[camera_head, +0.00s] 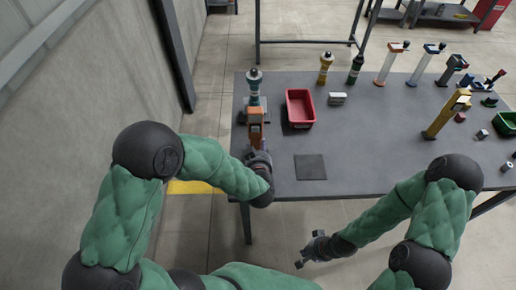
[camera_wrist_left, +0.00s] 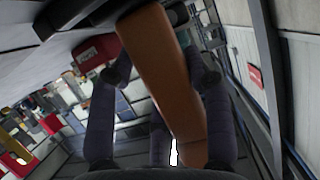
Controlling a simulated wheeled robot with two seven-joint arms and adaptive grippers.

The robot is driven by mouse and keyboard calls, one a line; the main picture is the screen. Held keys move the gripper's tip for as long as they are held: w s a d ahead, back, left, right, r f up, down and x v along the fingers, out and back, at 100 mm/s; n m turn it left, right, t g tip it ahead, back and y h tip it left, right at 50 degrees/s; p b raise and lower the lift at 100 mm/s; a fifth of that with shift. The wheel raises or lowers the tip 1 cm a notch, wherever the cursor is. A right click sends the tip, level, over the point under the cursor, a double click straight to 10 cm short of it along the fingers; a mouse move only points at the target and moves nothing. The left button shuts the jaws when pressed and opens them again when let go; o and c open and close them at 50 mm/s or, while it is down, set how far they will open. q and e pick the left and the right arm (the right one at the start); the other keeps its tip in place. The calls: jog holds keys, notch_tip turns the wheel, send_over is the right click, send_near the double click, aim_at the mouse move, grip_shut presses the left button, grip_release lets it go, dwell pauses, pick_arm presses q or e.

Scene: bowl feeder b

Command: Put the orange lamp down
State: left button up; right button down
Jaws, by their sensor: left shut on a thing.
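The orange lamp (camera_head: 255,116) is at the left end of the grey table in the head view, upright or nearly so. My left gripper (camera_head: 257,147) is shut on its lower part. In the left wrist view the lamp's long orange body (camera_wrist_left: 160,70) runs between the two dark fingers of that gripper (camera_wrist_left: 161,78). I cannot tell whether the lamp's base touches the table. My right gripper (camera_head: 309,250) hangs in front of the table's near edge, away from every object.
A dark square mat (camera_head: 311,167) lies bare right of the lamp. A red bin (camera_head: 300,121) stands behind it, with a small grey block (camera_head: 337,99) beside it. A teal and white device (camera_head: 254,88) stands just behind the lamp. A yellow device (camera_head: 446,115) stands further right. The table's front middle is clear.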

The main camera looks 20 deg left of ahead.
pick_arm(q)
jog(key=shift+f, duration=0.15)
jog(key=o, duration=1.4)
jog(key=shift+c, duration=0.2)
jog(key=shift+s+d+r, duration=0.1)
jog(key=shift+s+r, duration=0.05)
jog(key=shift+r, duration=0.15)
jog(key=p+v, duration=0.4)
jog(key=v, duration=0.7)
jog(key=shift+s, duration=0.3)
